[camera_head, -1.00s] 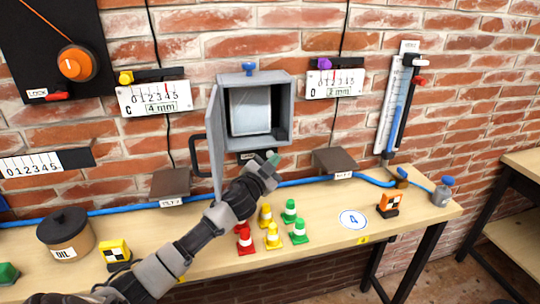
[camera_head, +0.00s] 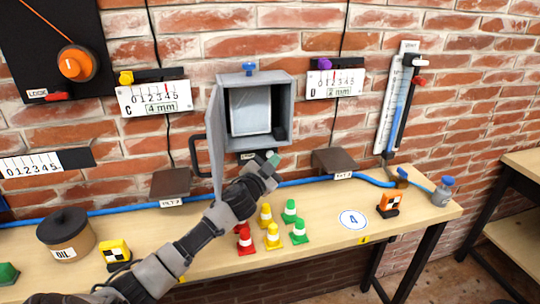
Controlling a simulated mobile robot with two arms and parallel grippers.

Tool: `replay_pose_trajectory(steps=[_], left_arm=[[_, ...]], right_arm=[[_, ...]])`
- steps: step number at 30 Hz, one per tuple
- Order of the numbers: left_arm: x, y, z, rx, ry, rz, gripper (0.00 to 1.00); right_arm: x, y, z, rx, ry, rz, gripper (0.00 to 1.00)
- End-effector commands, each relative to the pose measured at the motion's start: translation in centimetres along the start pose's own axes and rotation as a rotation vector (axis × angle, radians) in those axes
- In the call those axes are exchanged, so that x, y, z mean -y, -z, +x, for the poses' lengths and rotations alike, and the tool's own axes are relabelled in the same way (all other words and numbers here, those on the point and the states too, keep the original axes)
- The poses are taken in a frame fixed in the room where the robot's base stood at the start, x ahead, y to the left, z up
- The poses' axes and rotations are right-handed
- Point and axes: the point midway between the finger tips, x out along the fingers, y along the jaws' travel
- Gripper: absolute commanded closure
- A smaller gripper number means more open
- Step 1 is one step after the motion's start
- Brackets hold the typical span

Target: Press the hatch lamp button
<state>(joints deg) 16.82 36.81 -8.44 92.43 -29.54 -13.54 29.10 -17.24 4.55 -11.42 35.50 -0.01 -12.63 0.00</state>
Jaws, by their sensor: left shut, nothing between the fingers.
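The hatch is a grey wall box (camera_head: 287,105) with its door (camera_head: 216,145) swung open to the left. A pale panel (camera_head: 250,110) shows inside it. Under the box is a small dark plate with a label (camera_head: 248,155), partly hidden by my left gripper (camera_head: 268,164). My left gripper is shut and empty, its tip just below the box's lower edge. A small green patch shows at the fingertips; I cannot tell whether it is the lamp button or part of the gripper, nor whether they touch. My right gripper is out of view.
A blue hose (camera_head: 300,182) runs along the bench's back. Brown blocks (camera_head: 333,161) flank the hatch. An oil pot (camera_head: 67,236) stands at left.

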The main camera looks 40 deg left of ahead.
Motion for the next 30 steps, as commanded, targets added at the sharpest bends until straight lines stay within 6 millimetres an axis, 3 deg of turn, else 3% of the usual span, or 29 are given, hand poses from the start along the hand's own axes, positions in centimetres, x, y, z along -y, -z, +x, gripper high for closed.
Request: replay_pose_trajectory(steps=[30], left_arm=[[0.48, -0.44, 0.63, 0.0, 0.0, 0.0, 1.0]], right_arm=[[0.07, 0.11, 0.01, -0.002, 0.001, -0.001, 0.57]])
